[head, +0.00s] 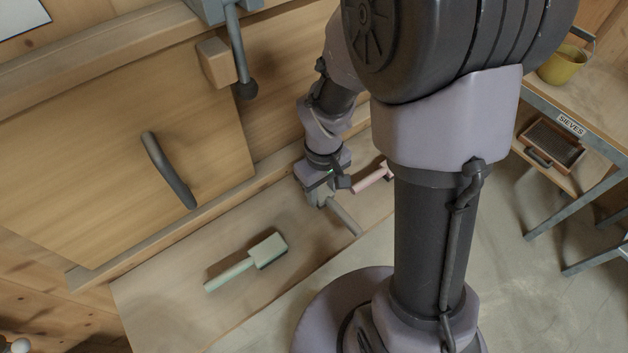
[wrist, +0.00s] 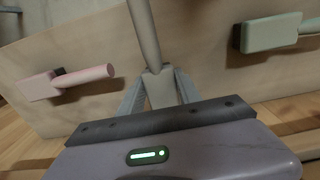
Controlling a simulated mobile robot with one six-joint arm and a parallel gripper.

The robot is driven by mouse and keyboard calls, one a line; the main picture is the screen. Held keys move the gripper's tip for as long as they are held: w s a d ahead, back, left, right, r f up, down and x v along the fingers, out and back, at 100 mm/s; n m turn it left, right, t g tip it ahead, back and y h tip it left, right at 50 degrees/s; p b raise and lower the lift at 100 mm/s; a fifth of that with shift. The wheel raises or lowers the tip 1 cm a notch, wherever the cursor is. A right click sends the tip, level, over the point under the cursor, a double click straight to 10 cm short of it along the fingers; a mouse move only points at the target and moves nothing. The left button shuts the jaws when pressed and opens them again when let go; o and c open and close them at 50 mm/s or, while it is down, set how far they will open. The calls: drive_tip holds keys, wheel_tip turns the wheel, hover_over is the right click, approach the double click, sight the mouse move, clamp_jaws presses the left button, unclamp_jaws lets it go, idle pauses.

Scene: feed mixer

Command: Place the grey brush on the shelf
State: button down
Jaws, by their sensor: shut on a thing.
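The grey brush shows a slim grey handle (head: 344,218) pointing down and right in the head view. In the wrist view its handle (wrist: 145,38) runs up from between the fingers. My gripper (head: 322,197) is shut on the brush's head end, which the fingers (wrist: 160,90) partly hide. It is over or at the pale wooden board (head: 170,310), between the green and pink brushes; whether the grey brush touches the board is unclear. At the right, a low wooden shelf (head: 562,178) sits under a bench labelled SIEVES.
A green brush (head: 268,250) and a pink brush (head: 372,179) lie on the board on either side of my gripper. A wooden panel with a dark handle (head: 168,170) stands behind. A framed sieve (head: 552,143) occupies the low shelf; a yellow bucket (head: 562,64) stands above.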

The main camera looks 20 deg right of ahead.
wheel_tip(320, 180, down, 3)
drive_tip(key=shift+s+r+b, duration=0.1)
drive_tip(key=shift+s+b, duration=0.05)
drive_tip(key=shift+b, duration=0.3)
drive_tip(key=shift+a+r, duration=0.2)
drive_tip(key=shift+a, duration=0.05)
drive_tip(key=shift+r+p, duration=0.1)
drive_tip(key=shift+p, duration=0.2)
drive_tip(key=shift+s+d, duration=0.1)
drive_tip(key=shift+d, duration=0.05)
drive_tip(key=shift+f, duration=0.2)
drive_tip(key=c, duration=0.8)
unclamp_jaws()
drive_tip(key=shift+c, duration=0.2)
